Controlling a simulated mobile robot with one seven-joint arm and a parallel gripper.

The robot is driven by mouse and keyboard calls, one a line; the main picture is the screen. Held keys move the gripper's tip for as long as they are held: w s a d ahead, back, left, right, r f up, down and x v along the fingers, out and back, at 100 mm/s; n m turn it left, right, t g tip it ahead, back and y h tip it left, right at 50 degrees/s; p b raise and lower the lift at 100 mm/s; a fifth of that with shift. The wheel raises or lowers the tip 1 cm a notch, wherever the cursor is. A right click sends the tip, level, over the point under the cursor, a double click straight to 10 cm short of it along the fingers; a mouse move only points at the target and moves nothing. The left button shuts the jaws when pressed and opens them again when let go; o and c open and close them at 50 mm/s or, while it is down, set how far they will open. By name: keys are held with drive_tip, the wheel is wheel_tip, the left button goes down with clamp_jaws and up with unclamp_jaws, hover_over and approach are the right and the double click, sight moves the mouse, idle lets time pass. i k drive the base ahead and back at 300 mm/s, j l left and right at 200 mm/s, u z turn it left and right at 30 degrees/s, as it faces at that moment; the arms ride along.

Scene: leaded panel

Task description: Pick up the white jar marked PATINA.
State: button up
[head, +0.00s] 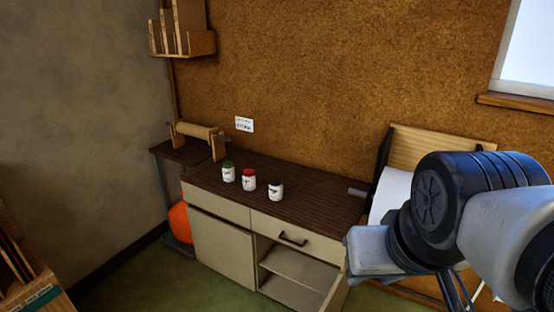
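Three small white jars stand upright in a row on the dark brown top of a cabinet. My arm fills the right side of the head view, well to the right of the jars. I cannot make out my gripper's fingers.
The cabinet top (315,196) is clear around the jars. Below it, a compartment (290,270) stands open with its door swung out. A wooden roller stand (197,134) is at the left end. A white card (244,125) hangs on the brown wall. An orange object (180,222) is at lower left.

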sight(276, 187)
drive_tip(key=k+j, duration=0.1)
drive_tip(key=j, duration=1)
drive_tip(key=i+j, duration=0.1)
drive_tip(key=j, duration=0.25)
drive_tip(key=i+j, duration=0.1)
drive_tip(key=j, duration=0.3)
drive_tip(key=i+j, duration=0.15)
drive_tip(key=j, duration=0.2)
drive_tip(key=i+j, duration=0.15)
drive_tip(key=i, duration=0.55)
drive_tip(key=i+j, duration=0.15)
drive_tip(key=i, duration=0.5)
drive_tip(key=i+l, duration=0.2)
drive_tip(key=i, duration=0.25)
